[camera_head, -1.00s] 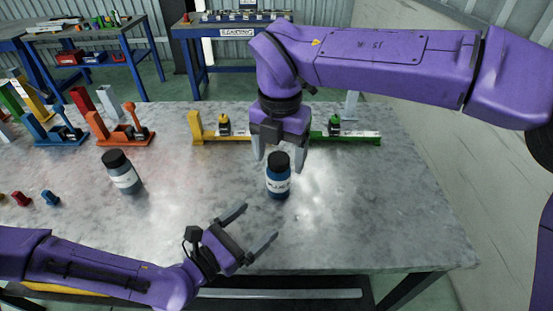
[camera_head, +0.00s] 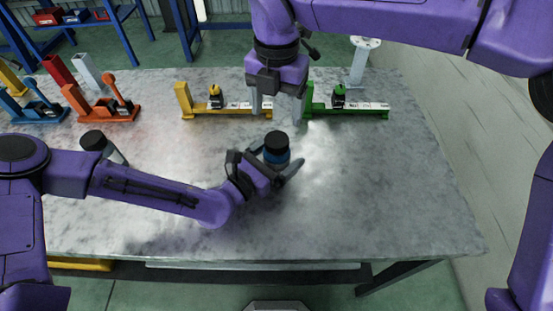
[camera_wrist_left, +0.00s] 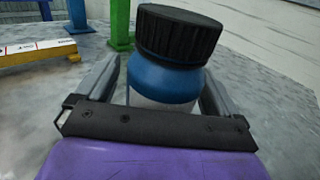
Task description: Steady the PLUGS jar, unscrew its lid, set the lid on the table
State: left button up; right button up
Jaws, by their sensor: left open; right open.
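A blue jar (camera_head: 277,158) with a black lid (camera_head: 277,145) stands upright on the grey table (camera_head: 370,190). In the left wrist view the jar (camera_wrist_left: 165,84) and its ribbed lid (camera_wrist_left: 178,34) are close up, the lid on the jar. The white label is mostly hidden and I cannot read it. My left gripper (camera_head: 273,162) is open, with one finger on each side of the jar's body, below the lid. I cannot tell whether the fingers touch it. My right gripper (camera_head: 277,108) is open and empty, pointing down behind and above the lid.
A second black-lidded jar (camera_head: 95,142) is partly hidden by my left arm. A yellow stand (camera_head: 230,112) and a green stand (camera_head: 350,108) lie behind the jar. Orange (camera_head: 105,110) and blue (camera_head: 38,112) stands are at left. The table's right side is clear.

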pick_arm(q)
jog(key=shift+w+d, duration=0.2)
jog(key=shift+d, duration=0.1)
pick_arm(e)
jog(key=shift+s+r, duration=0.1)
jog(key=shift+s, duration=0.05)
